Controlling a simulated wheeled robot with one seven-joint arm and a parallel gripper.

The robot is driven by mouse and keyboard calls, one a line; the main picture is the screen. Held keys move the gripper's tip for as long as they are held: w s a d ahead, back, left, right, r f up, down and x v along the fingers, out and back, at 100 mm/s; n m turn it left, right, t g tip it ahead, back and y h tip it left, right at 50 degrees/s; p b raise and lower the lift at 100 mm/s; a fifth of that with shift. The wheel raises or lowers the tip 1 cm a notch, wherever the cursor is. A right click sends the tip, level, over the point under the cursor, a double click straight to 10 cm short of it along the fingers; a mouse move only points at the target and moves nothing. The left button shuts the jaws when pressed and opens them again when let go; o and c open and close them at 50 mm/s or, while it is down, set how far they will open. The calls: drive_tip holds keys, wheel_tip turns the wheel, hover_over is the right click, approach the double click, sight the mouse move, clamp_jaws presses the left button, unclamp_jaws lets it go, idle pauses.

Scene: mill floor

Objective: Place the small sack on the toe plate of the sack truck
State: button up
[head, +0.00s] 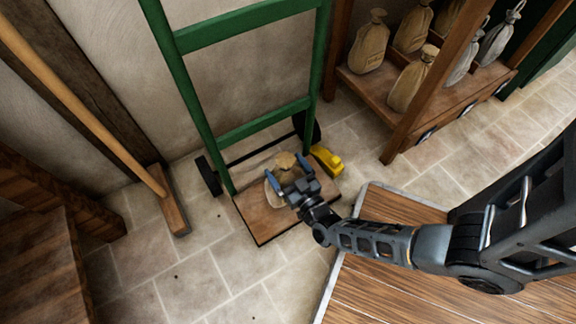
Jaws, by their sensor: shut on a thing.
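The green sack truck (257,133) leans against the wall, with a brown toe plate (264,227) near the floor and black wheels at both sides. My gripper (289,173) is over the toe plate, its two blue-grey fingers shut on the small sack (285,162). The sack is pale tan and partly hidden by my gripper. It is over or on the toe plate; I cannot tell whether its base touches the plate.
A yellow object (327,160) lies beside the right wheel. A wooden shelf (449,100) with several sacks stands at upper right. A broom (174,214) leans at left. A plank-topped surface (395,290) is at lower right. Stone floor (190,275) is mostly clear at lower left.

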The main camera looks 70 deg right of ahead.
drive_tip(key=shift+f+b, duration=0.45)
drive_tip(key=shift+f, duration=0.5)
drive_tip(key=shift+w, duration=0.1)
drive_tip(key=o, duration=1.7)
drive_tip(key=shift+f, duration=0.15)
drive_tip(key=shift+c, duration=0.2)
drive_tip(key=p+v, duration=0.3)
drive_tip(key=v, duration=0.8)
drive_tip(key=s+a+r+n+y, duration=0.2)
drive_tip(key=a+r+y, duration=0.1)
drive_tip(key=r, duration=0.9)
drive_tip(key=s+a+r+n+y, duration=0.2)
drive_tip(key=s+a+r+y, duration=0.1)
drive_tip(key=r, duration=0.9)
drive_tip(key=s+a+r+n+y, duration=0.2)
drive_tip(key=s+a+r+y, duration=0.1)
drive_tip(key=r, duration=1)
drive_tip(key=shift+s+a+n+y, duration=0.25)
drive_tip(key=shift+a+n+y, duration=0.2)
drive_tip(key=shift+a, duration=0.3)
